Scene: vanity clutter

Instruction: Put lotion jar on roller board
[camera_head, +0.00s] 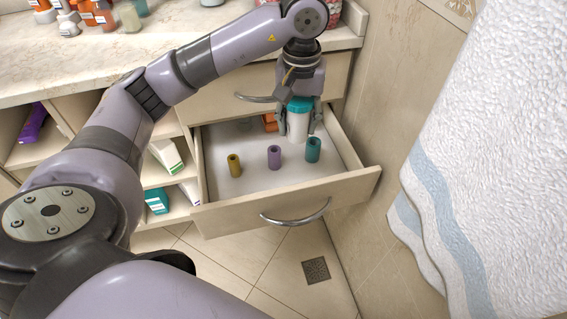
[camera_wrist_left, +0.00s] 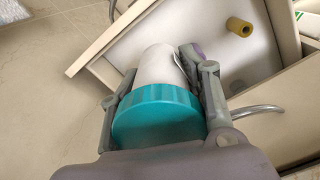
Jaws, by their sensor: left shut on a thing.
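The lotion jar (camera_head: 298,122), white with a teal lid, is between the fingers of my left gripper (camera_head: 300,127) above the back right of the open drawer. The left gripper is shut on it, one finger on each side, lid toward the wrist. The jar's teal lid (camera_wrist_left: 158,112) fills the middle of the left wrist view. In the drawer stand a yellow roller (camera_head: 234,165), a purple roller (camera_head: 274,157) and a teal roller (camera_head: 313,150) in a row. I cannot make out a separate board under them. My right gripper is not in view.
The open drawer (camera_head: 290,207) has raised walls and a front handle. An orange item (camera_head: 270,122) lies at its back. The counter (camera_head: 150,45) holds bottles at the far left. Shelves with boxes are at left; a towel (camera_head: 490,150) hangs at right.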

